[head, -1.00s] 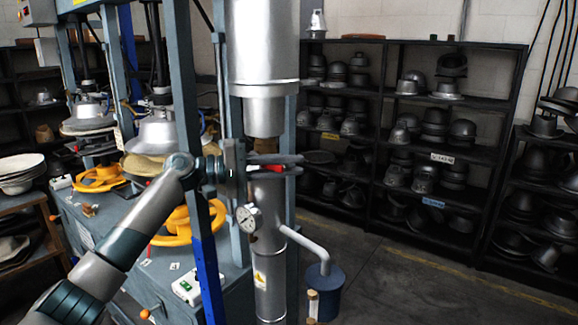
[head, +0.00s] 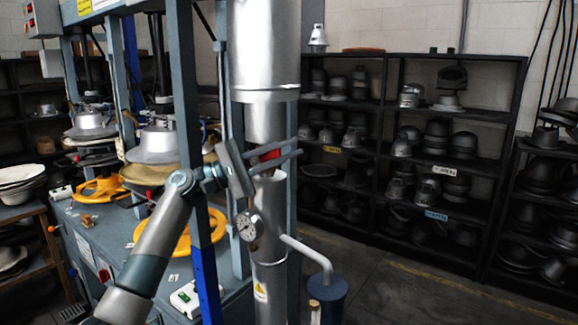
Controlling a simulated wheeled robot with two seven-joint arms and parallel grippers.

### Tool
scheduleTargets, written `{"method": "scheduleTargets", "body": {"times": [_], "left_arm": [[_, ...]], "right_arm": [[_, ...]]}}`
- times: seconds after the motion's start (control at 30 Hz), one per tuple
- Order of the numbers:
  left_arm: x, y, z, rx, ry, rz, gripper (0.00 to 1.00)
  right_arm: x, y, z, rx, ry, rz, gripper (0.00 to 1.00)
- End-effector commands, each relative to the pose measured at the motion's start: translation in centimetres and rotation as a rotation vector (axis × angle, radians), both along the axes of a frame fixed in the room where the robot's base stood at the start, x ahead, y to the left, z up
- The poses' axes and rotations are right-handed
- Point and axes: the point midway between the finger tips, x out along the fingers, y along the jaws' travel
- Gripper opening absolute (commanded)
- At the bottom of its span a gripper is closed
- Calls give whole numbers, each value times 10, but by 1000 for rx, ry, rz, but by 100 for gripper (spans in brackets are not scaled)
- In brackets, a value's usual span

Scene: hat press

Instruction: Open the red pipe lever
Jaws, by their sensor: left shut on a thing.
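The red pipe lever (head: 267,156) shows as a short red piece between the fingers of my left gripper (head: 285,158). The gripper is shut on it, in front of the gap between the upper and lower parts of the vertical silver pipe (head: 269,215). Its fingers point right and slant slightly upward. The fingers and gripper body hide much of the lever and its joint with the pipe. My right gripper is not in view.
A round pressure gauge (head: 249,226) and a bent side pipe (head: 308,253) stick out below the gripper. A blue-grey press post (head: 190,120) stands left of the pipe, close to my arm. Black shelves (head: 385,150) of metal hat moulds stand behind.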

Motion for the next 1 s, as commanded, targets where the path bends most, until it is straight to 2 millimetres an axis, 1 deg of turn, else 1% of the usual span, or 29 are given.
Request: {"method": "scheduleTargets", "body": {"times": [0.03, 0.3, 0.77, 0.8, 0.87, 1.0], "left_arm": [[1, 0, 0, -26, 21, -2, 0], [5, 6, 13, -120, 89, -2, 0], [5, 7, 15, -136, 102, -1, 0], [5, 7, 15, -136, 102, -1, 18], [6, 7, 15, -136, 102, -1, 33], [6, 7, 16, -136, 101, -1, 33]], "right_arm": [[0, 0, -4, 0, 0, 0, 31], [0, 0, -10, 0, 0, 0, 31], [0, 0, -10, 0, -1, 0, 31], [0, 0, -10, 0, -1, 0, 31], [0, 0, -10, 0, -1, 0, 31], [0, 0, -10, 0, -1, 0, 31]]}}
